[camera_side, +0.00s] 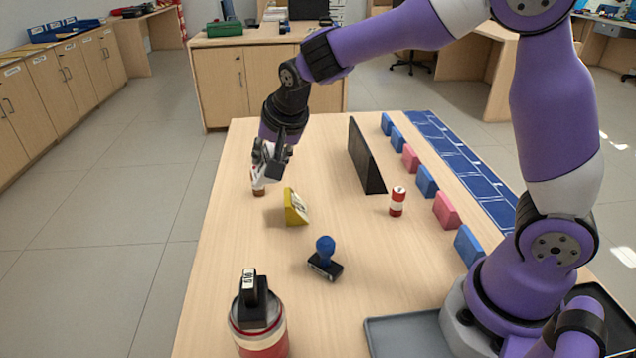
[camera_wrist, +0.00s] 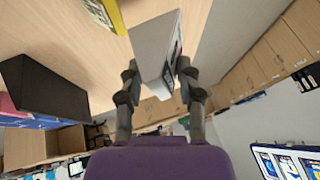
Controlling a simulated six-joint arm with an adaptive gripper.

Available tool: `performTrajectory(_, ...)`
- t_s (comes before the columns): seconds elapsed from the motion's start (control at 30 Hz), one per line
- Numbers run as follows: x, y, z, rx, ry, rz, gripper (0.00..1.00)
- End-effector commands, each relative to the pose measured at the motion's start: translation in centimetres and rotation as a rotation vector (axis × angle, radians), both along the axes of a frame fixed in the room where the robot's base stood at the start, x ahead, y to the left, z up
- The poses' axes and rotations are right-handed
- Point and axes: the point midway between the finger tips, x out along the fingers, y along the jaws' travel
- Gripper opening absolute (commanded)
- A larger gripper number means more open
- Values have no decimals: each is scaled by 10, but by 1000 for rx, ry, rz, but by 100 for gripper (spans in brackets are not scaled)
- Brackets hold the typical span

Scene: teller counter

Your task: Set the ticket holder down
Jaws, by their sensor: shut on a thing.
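My gripper (camera_side: 268,158) is over the far left part of the counter, with its fingers pointing down. In the wrist view its fingers (camera_wrist: 157,85) are closed on both sides of a pale grey-white, wedge-like ticket holder (camera_wrist: 153,40) with dark marks on one face. In the side view the holder is mostly hidden by the fingers. A small brown piece shows just below them near the counter top; I cannot tell whether it belongs to the held thing. A yellow wedge-shaped holder (camera_side: 296,207) stands nearby on the counter, and its edge shows in the wrist view (camera_wrist: 106,14).
A black upright panel (camera_side: 367,157) stands right of the gripper. Blue and pink blocks line a blue strip (camera_side: 462,168). The counter's left edge is close to the gripper.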

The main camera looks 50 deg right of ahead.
Motion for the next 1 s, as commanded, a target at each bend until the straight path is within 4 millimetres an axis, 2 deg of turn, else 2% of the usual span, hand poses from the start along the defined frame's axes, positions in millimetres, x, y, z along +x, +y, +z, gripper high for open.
performTrajectory(0.03,-3,22,-1,-1,0,55,0)
performTrajectory(0.1,-8,46,-1,-3,-1,118,0)
performTrajectory(0.2,-15,70,-3,-5,-2,185,0)
performTrajectory(0.3,-19,82,-15,-7,1,217,0)
performTrajectory(0.5,-20,83,-55,-8,3,221,0)
performTrajectory(0.67,-19,83,-73,-7,1,219,0)
performTrajectory(0.8,-19,83,-95,-8,1,220,0)
performTrajectory(1.0,-19,83,-104,-6,-4,219,0)
